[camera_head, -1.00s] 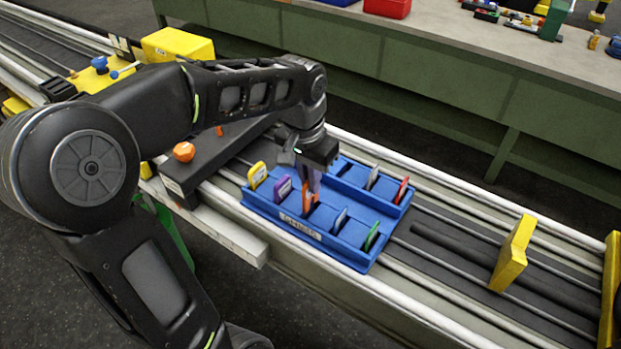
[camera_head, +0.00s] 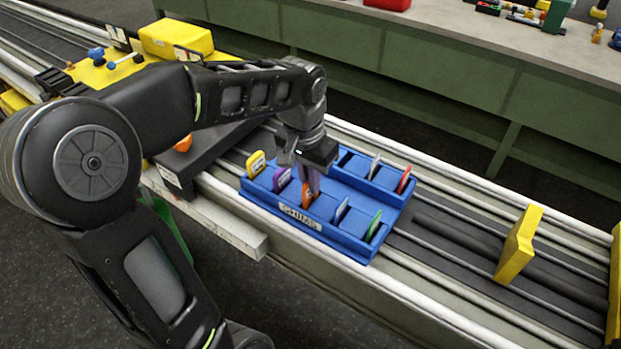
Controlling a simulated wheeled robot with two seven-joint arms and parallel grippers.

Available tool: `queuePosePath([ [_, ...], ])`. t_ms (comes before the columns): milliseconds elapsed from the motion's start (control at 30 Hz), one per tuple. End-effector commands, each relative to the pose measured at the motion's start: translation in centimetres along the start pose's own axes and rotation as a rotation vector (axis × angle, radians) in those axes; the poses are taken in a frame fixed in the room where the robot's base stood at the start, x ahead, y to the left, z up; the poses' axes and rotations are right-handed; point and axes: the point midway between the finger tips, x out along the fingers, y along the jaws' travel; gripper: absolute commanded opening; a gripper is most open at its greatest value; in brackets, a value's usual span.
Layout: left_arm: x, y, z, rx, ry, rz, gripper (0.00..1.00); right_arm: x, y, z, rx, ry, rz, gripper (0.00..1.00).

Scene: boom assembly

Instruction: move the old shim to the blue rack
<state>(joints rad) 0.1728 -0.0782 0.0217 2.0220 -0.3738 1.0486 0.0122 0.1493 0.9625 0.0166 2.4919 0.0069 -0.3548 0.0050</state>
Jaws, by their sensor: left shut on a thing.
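The blue rack (camera_head: 330,239), labelled SHIMS, sits on the rail bed in the middle of the view. My left gripper (camera_head: 310,184) points down over its front row. It is shut on an orange shim (camera_head: 307,198), whose lower part is in the middle front slot. The fingers and wrist hide part of this shim. Beside it in the front row stand a yellow shim (camera_head: 256,165), a purple shim (camera_head: 281,180), a grey-blue shim (camera_head: 341,211) and a green shim (camera_head: 374,226). No mark shows which one is the old shim. My right gripper is not in view.
A grey shim (camera_head: 374,167) and a red shim (camera_head: 403,180) stand in the rack's back row. A dark block with an orange knob (camera_head: 184,144) lies left of the rack. A yellow upright plate (camera_head: 518,245) stands on the rails at right. The rails between are clear.

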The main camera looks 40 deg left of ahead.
Motion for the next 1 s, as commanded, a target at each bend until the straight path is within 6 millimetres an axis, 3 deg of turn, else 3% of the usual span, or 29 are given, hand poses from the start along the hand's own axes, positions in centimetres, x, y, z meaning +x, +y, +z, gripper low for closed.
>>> queuePosePath([
  [200, -0.01, 0.00, -0.01, 0.000, 0.000, 0.000, 0.00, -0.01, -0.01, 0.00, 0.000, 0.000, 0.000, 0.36],
  [233, -0.01, 0.00, -0.01, 0.000, 0.000, 0.000, 0.08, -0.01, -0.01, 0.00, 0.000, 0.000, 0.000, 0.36],
  [533, -0.01, 0.01, -0.01, 0.000, 0.000, 0.000, 0.33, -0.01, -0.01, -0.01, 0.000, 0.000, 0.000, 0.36],
  [900, 0.00, 0.01, 0.00, 0.000, 0.000, 0.000, 0.33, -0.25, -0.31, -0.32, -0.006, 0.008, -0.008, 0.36],
  [1000, -0.97, 0.00, -0.11, 0.000, 0.004, 0.000, 0.33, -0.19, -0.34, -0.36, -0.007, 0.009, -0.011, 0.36],
])
